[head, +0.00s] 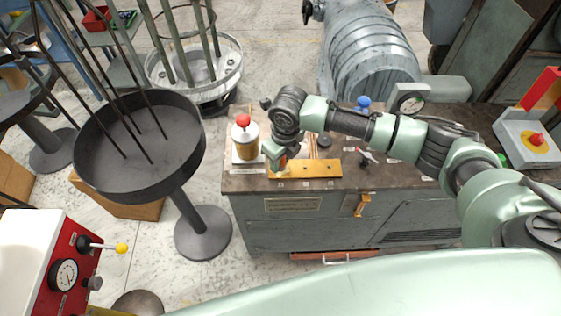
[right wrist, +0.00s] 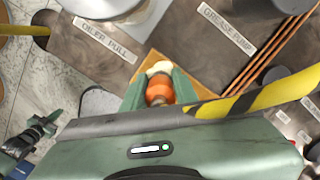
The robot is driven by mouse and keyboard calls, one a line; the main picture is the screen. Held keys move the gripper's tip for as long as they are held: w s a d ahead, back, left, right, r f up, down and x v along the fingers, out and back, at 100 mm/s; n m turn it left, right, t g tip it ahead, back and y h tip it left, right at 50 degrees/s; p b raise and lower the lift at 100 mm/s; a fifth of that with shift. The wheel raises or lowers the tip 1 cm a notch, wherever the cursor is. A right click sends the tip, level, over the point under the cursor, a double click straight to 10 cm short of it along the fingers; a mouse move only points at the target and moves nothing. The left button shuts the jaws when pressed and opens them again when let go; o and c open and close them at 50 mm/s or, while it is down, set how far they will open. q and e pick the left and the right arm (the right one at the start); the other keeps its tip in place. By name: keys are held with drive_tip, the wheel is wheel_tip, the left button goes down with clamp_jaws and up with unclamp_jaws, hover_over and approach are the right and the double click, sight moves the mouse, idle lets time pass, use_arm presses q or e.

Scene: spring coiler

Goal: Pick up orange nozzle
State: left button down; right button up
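The orange nozzle (right wrist: 160,90) shows in the right wrist view as a rounded orange piece with a cream end. It is between the two green fingers of my right gripper (right wrist: 160,84). The fingers lie against both its sides, with no clear gap. Its lower part is hidden by the gripper body. In the head view my right gripper (head: 279,160) is low over the left part of a brass-coloured plate (head: 318,170) on the bench, and hides the nozzle there. A dark and green jointed part, possibly of my left arm, shows at lower left in the wrist view; its fingers cannot be made out.
A red-topped oiler (head: 246,142) stands just left of my right gripper. A dark round knob (head: 324,141), thin copper rods and a red-handled tool (head: 367,154) are on the bench (head: 410,190). A dark round tray on a stand (head: 140,150) is to the left.

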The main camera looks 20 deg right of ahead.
clamp_jaws()
use_arm(q)
drive_tip(key=shift+s, duration=0.5)
use_arm(e)
drive_tip(key=shift+r, duration=0.1)
